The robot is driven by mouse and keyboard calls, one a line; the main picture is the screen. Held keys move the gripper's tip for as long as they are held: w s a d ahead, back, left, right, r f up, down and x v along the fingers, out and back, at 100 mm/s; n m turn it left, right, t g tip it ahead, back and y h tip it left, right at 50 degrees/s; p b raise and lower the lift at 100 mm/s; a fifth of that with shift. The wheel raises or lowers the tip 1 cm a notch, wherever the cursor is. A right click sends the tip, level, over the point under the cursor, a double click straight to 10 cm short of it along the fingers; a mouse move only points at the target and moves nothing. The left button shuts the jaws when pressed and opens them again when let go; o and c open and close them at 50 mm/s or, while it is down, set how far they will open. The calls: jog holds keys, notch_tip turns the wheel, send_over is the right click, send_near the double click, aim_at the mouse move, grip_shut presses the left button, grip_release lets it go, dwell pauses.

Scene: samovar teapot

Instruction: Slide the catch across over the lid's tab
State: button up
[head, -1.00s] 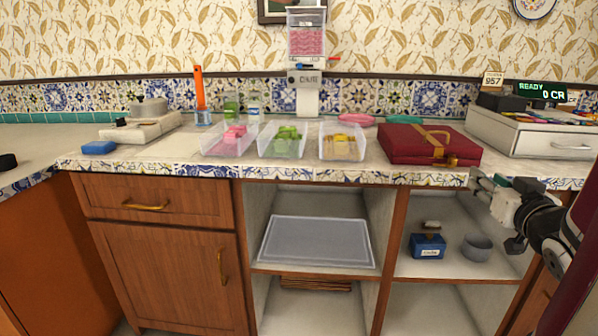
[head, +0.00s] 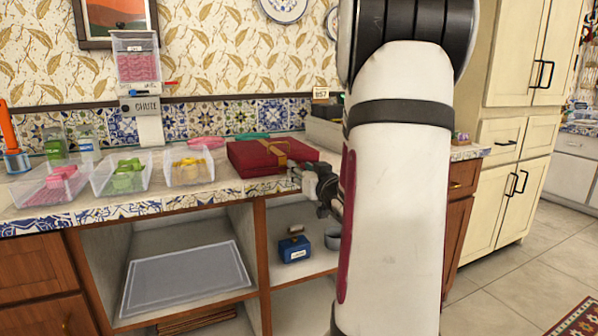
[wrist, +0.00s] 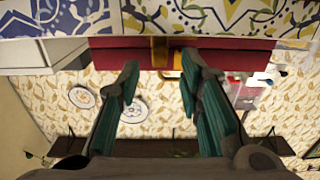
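The dark red box (head: 262,155) sits shut on the counter, with a gold strap (head: 281,150) over its lid. My gripper (head: 296,174) is at the box's front right, near the counter edge; my arm hides what lies behind it. In the wrist view, which is upside down, the red box front (wrist: 115,56) spans the top below the counter edge. The gold strap or tab (wrist: 159,52) shows between my two open, empty fingers, with a small gold piece (wrist: 172,74) near it, probably the catch. Whether the fingers touch anything is unclear.
Clear bins with pink (head: 62,185), green (head: 125,178) and yellow (head: 190,170) pieces stand left of the box. A chute dispenser (head: 140,75) stands behind. The tiled counter edge (head: 100,213) runs in front, with open shelves below holding a blue box (head: 294,249).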

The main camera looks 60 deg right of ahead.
jog(key=shift+x, duration=1)
grip_shut()
jog(key=shift+w+a+b, duration=0.4)
jog(key=shift+w+a, duration=0.05)
jog(key=shift+a, duration=0.3)
jog(key=shift+w+a+b, duration=0.4)
jog(key=shift+w+a, duration=0.1)
jog(key=shift+a, duration=0.2)
